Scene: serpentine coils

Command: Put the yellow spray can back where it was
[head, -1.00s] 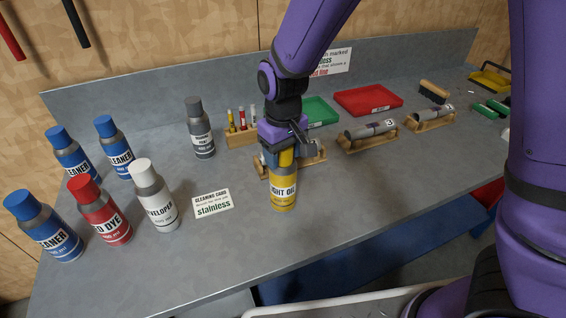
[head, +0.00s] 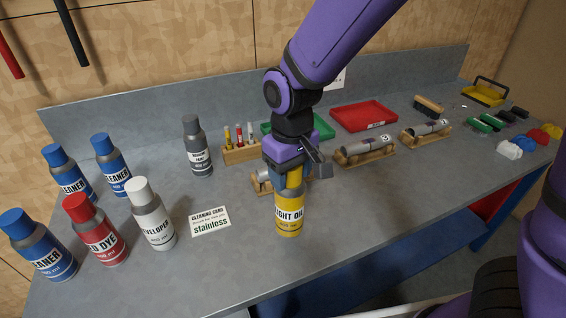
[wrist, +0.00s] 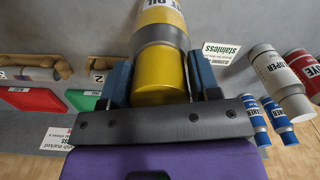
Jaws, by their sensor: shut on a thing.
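The yellow spray can (head: 289,212), labelled "LIGHT OIL", is upright near the front of the grey bench in the head view. My gripper (head: 291,178) comes down from above and is shut on its upper part. The can also shows in the wrist view (wrist: 160,76), between the two blue fingers of my gripper (wrist: 160,80). I cannot tell whether the can's base touches the bench top. My gripper and the can partly hide a wooden cradle (head: 262,184) behind them.
Left stand blue cleaner cans (head: 43,247), a red dye can (head: 97,232), a white developer can (head: 152,217) and a grey can (head: 197,148). A cleaning card (head: 209,221) lies between them and the can. Cradles with cylinders (head: 364,150) and a red tray (head: 364,116) are right. Bare bench (head: 360,205) lies right of the can.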

